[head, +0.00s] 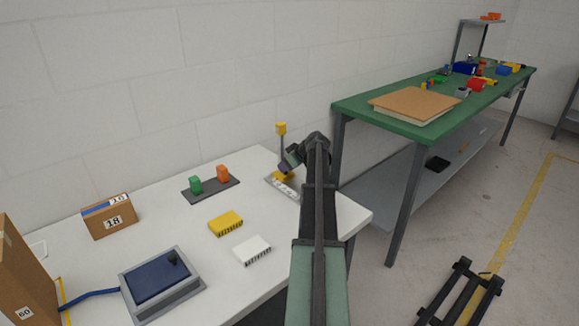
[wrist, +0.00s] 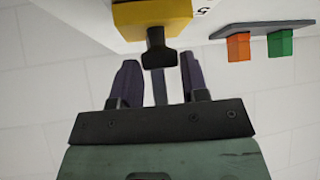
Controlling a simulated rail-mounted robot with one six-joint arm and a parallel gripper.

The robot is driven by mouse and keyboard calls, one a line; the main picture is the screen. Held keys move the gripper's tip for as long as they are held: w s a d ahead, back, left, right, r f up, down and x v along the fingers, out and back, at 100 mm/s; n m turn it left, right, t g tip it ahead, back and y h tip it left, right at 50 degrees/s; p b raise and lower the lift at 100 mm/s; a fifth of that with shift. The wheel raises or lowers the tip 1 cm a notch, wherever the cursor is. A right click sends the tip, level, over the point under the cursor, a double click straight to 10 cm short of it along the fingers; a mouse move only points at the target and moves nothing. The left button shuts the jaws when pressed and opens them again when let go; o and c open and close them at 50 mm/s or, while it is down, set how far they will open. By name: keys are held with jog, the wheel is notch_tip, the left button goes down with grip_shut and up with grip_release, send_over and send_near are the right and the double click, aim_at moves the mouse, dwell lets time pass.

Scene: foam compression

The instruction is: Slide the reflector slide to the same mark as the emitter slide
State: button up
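A white rail (head: 285,189) with markings lies near the table's far right edge. A yellow slide (head: 282,176) sits on it, and a thin post with a yellow block (head: 281,128) on top rises there. In the wrist view a yellow slide (wrist: 152,14) has a dark handle (wrist: 158,50) pointing towards my gripper. My gripper (wrist: 160,82) is open, with its fingers on either side of the handle's line and visible gaps to it. I cannot tell which slide is the emitter or the reflector; my arm hides part of the rail. A "5" shows beside the yellow slide.
Green (head: 195,186) and orange (head: 222,173) blocks stand on a dark plate (head: 235,184) left of the rail. A yellow block (head: 225,223), a white block (head: 252,250), a blue device (head: 155,282) and cardboard boxes (head: 108,216) are further left. A green bench (head: 350,105) stands behind right.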

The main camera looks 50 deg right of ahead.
jog(key=o, duration=0.3)
jog(key=p+v, duration=0.7)
jog(key=v, duration=0.3)
jog(key=shift+s+r+p, duration=0.25)
jog(key=shift+p, duration=0.05)
